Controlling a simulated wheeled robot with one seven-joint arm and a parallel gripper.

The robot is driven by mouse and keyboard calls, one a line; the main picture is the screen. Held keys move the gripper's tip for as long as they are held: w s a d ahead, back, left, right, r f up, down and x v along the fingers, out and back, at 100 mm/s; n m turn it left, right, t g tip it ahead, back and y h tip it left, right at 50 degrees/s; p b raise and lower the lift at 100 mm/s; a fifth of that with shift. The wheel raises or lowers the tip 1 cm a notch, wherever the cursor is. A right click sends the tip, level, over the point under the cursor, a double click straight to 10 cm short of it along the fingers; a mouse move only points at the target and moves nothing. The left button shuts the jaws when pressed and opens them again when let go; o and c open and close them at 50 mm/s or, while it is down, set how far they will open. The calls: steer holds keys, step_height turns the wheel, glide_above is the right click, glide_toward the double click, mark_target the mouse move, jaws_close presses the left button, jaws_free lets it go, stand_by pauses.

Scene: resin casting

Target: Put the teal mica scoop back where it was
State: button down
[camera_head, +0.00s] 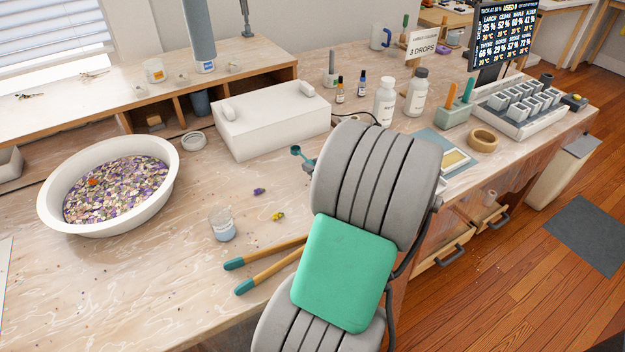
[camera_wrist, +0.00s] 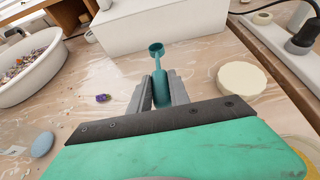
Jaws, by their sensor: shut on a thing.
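The teal mica scoop (camera_wrist: 157,62) is between the two grey fingers of my gripper (camera_wrist: 160,91) in the wrist view. The fingers are shut on its handle, and its small round cup points away from me, toward the white box. In the head view, the scoop's cup (camera_head: 296,150) shows just left of my grey arm, in front of the white box. My arm hides most of the gripper there. I cannot tell whether the scoop touches the table.
A white box (camera_head: 270,128) stands behind the scoop. A bowl of dried petals (camera_head: 52,210) is at left. Table left of my arm is fairly clear.

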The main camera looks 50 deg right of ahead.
steer(key=shift+w+d+f, duration=0.2)
steer(key=shift+w+f, duration=0.15)
steer(key=shift+f, duration=0.15)
steer(key=shift+w+d+f+b, duration=0.15)
steer(key=shift+f+b, duration=0.15)
steer(key=shift+f, duration=0.65)
steer(key=shift+w+d+f+b, duration=0.15)
steer(key=shift+f+b, duration=0.15)
steer(key=shift+f, duration=0.65)
steer(key=shift+a+f, duration=0.1)
steer(key=c, duration=1.2)
jaws_free()
steer(key=shift+c, duration=0.2)
steer(key=p+v, duration=0.2)
steer(key=v, duration=1)
